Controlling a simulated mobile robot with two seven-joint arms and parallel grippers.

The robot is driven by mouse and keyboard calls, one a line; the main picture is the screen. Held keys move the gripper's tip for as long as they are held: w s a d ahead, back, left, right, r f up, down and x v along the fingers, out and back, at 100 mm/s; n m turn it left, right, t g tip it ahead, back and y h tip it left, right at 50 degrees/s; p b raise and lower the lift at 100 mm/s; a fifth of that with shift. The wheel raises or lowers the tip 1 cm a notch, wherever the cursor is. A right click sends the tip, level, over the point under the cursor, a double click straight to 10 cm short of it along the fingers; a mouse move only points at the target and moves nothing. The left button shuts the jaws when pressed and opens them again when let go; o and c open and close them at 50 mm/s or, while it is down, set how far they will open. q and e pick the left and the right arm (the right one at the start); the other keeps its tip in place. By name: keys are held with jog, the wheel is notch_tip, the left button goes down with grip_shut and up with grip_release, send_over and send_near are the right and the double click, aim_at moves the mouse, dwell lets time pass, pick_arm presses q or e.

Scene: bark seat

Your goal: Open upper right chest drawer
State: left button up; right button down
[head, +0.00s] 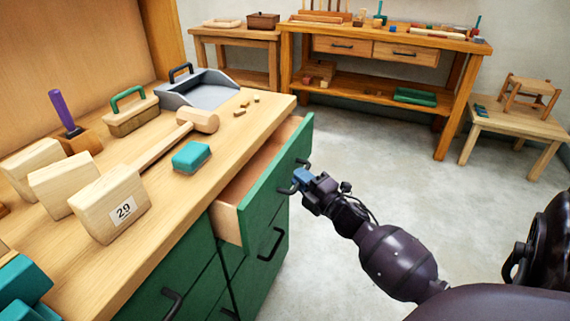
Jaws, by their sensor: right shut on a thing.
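The chest (265,255) has green drawer fronts with dark handles under a light wooden top. Its upper right drawer (268,190) stands pulled out, showing a bare wooden inside. My right gripper (293,183) is at that drawer's front, shut on its dark handle (302,163). Part of the handle is hidden behind the blue fingers. My right arm reaches in from the lower right. My left gripper is not in view.
On the chest top lie a wooden mallet (198,121), a teal block (191,157), a grey dustpan (205,92), a brush (132,112) and wooden blocks (110,205). A workbench (385,65) and stool (515,120) stand behind. The floor between is clear.

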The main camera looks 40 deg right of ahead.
pick_arm(q)
jog(key=p, duration=0.1)
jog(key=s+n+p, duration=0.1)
jog(key=p, duration=0.1)
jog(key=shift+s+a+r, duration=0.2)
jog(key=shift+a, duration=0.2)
pick_arm(e)
jog(key=s+d, duration=0.4)
jog(key=s, duration=0.7)
jog(key=s+d, duration=0.5)
jog(key=s, duration=0.7)
jog(key=shift+d, duration=0.2)
jog(key=c, duration=1.1)
grip_release()
jog(key=shift+c, duration=0.2)
jog(key=shift+s, duration=0.1)
pick_arm(q)
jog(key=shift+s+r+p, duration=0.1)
jog(key=shift+p, duration=0.45)
pick_arm(e)
jog(key=s+f, duration=0.2)
jog(key=s, duration=0.8)
jog(key=shift+s, duration=0.2)
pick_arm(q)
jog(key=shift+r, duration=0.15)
